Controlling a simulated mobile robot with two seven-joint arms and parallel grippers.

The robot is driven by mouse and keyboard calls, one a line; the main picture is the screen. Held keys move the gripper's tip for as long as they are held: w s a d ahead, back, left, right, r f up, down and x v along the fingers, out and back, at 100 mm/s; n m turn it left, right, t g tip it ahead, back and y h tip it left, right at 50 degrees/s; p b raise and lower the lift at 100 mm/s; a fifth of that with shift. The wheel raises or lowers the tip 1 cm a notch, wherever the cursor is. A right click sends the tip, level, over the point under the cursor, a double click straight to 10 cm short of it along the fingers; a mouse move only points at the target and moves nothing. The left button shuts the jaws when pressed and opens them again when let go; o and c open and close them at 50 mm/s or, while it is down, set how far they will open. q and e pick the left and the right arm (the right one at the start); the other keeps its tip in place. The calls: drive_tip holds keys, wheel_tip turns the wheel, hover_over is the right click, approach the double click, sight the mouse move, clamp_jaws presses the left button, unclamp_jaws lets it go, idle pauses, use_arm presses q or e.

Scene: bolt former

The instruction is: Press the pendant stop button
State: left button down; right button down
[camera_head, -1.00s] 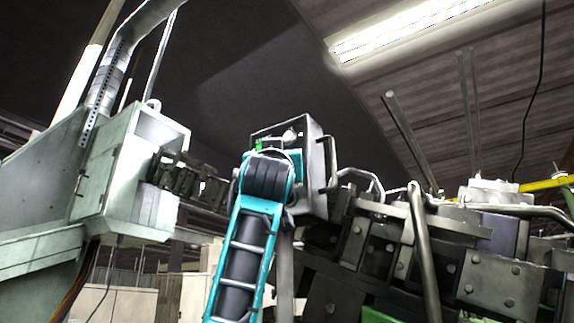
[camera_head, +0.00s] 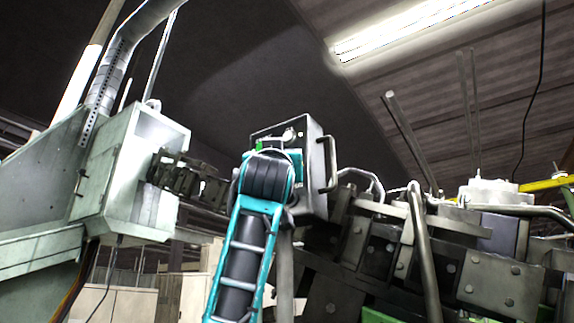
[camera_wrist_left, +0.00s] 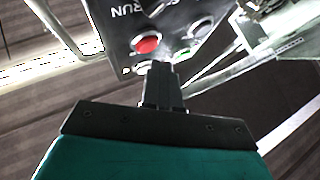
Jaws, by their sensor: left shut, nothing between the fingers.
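The pendant is a grey box (camera_head: 318,150) with a side handle, in the middle of the head view behind my teal left arm. Its dark panel (camera_wrist_left: 130,20) fills the top of the left wrist view, with the word RUN on it. A round red button (camera_wrist_left: 147,45) sits there, with a green button (camera_wrist_left: 183,53) and a pale button (camera_wrist_left: 201,27) to its right. My left gripper (camera_wrist_left: 160,68) is shut and empty, its fingertips just below and right of the red button in the picture. I cannot tell whether they touch the panel. My right gripper is not in view.
A pale green cabinet (camera_head: 115,190) with a conduit stands at the left. Dark bolted machine blocks (camera_head: 490,280) and bent metal pipes (camera_head: 422,250) crowd the right. A metal handle (camera_wrist_left: 65,35) sticks out beside the panel in the wrist view.

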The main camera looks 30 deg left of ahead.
use_arm(q)
drive_tip(key=shift+w, duration=0.45)
drive_tip(key=shift+w+d, duration=0.1)
drive_tip(key=shift+w, duration=0.35)
idle(0.7)
drive_tip(key=shift+s, duration=0.1)
drive_tip(key=shift+s+b, duration=0.5)
drive_tip(key=shift+s, duration=0.25)
drive_tip(key=shift+s+a+b, duration=0.15)
drive_tip(key=shift+s+b, duration=0.45)
drive_tip(key=shift+s, duration=0.65)
drive_tip(key=shift+s+a+b, duration=0.1)
drive_tip(key=shift+s+b, duration=0.5)
drive_tip(key=shift+s, duration=0.65)
